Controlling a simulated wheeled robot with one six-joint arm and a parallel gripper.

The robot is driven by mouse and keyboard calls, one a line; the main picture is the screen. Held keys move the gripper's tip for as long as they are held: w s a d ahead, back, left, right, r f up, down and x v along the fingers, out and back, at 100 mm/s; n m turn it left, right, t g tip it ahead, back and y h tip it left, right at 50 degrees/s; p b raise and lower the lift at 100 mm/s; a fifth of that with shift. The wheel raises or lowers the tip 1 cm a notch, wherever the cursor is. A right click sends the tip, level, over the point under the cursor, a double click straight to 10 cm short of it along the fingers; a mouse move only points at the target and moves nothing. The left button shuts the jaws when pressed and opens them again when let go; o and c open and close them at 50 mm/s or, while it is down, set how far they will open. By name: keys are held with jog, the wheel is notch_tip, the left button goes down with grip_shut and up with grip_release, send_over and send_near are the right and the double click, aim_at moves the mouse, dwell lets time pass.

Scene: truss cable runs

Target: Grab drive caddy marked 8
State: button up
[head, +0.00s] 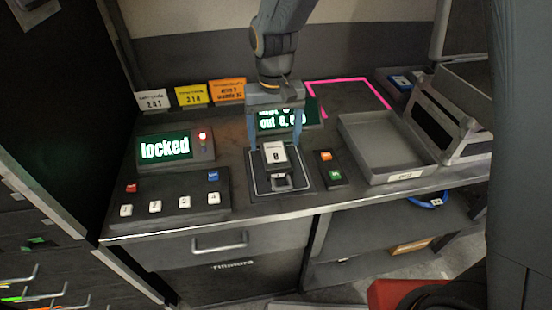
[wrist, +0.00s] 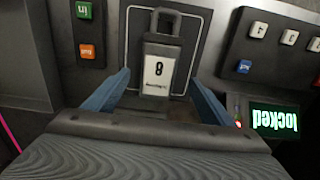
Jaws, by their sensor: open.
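The drive caddy (head: 277,160) is a small grey block with a handle and a white label. It lies on a dark pad with a pale outline (head: 298,185) on the bench. In the wrist view the caddy (wrist: 158,68) shows an upside-down label that reads 8, with its handle toward the top of the picture. My gripper (head: 275,140) is over the caddy's far end. In the wrist view its two blue fingers (wrist: 158,92) stand apart, one on each side of the caddy's near part, with gaps visible. The gripper is open and holds nothing.
Left of the pad are a "locked" display (head: 165,147) and a panel with numbered buttons (head: 180,206). To the right are a green and orange button box (head: 330,167) and a grey tray (head: 385,150). A pink outline (head: 345,81) marks bench space behind.

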aim_at(276, 156)
jog(key=shift+s+d+f+p, duration=0.1)
jog(key=shift+f+p, duration=0.3)
jog(key=shift+f, duration=0.85)
jog(key=shift+s+d+f+p, duration=0.1)
jog(key=shift+f+p, duration=0.3)
jog(key=shift+f, duration=0.8)
jog(key=c, duration=1.5)
